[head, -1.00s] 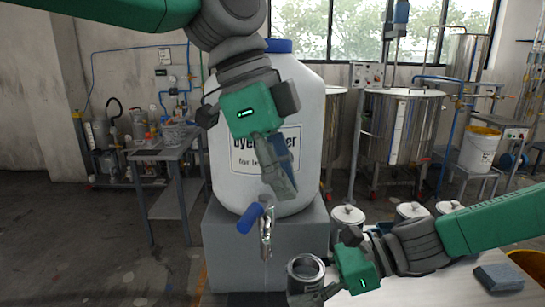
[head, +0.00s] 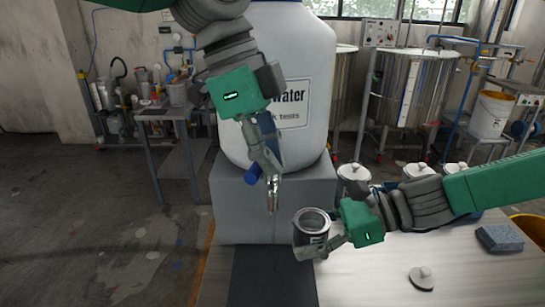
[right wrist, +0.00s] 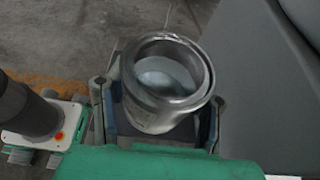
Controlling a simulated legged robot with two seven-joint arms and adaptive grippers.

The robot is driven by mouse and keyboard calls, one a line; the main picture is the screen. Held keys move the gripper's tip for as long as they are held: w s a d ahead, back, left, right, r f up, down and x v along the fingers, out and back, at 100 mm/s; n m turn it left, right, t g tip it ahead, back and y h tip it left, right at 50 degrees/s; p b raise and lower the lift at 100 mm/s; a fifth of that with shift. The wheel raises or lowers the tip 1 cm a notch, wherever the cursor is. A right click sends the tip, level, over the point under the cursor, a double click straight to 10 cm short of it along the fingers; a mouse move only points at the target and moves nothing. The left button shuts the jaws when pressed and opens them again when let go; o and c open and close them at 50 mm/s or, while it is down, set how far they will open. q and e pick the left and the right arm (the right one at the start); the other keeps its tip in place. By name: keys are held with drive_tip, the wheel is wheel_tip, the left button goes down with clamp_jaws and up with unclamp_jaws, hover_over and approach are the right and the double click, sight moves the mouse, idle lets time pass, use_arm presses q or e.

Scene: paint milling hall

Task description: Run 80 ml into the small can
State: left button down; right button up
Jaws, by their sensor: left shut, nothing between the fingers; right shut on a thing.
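The big white water jug (head: 237,130) stands on a grey block, its label partly hidden by my left arm. Its metal tap (head: 273,195) sticks out at the front, with a blue lever (head: 252,175) turned to the left. A thin, faint line like a stream hangs below the spout. My left gripper (head: 274,170) is shut and empty, right at the tap and lever; I cannot tell whether it touches. My right gripper (head: 322,248) is shut on the small metal can (head: 312,228), upright, right of the stream line. In the right wrist view the open can (right wrist: 165,90) shows a pale surface inside; its level is unclear.
A dark mat (head: 272,275) lies below the tap. On the pale bench (head: 370,285) are a knobbed lid (head: 422,278) and a blue-grey sponge-like block (head: 499,238). Several lidded cans stand behind my right arm.

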use_arm(q)
drive_tip(key=shift+a+m, duration=0.35)
drive_tip(key=shift+m, duration=0.05)
use_arm(e)
drive_tip(key=shift+a, duration=0.1)
use_arm(q)
drive_tip(key=shift+w+a+m+g, duration=0.25)
drive_tip(key=shift+a+m+g, duration=0.4)
drive_tip(key=shift+m, duration=0.65)
drive_tip(key=w+a+m+y, duration=0.1)
drive_tip(key=w+a+m, duration=0.3)
drive_tip(key=w+a, duration=0.1)
drive_tip(key=shift+g, duration=0.35)
drive_tip(key=shift+w+a, duration=0.15)
drive_tip(key=shift+w, duration=0.1)
use_arm(e)
drive_tip(key=shift+s, duration=0.15)
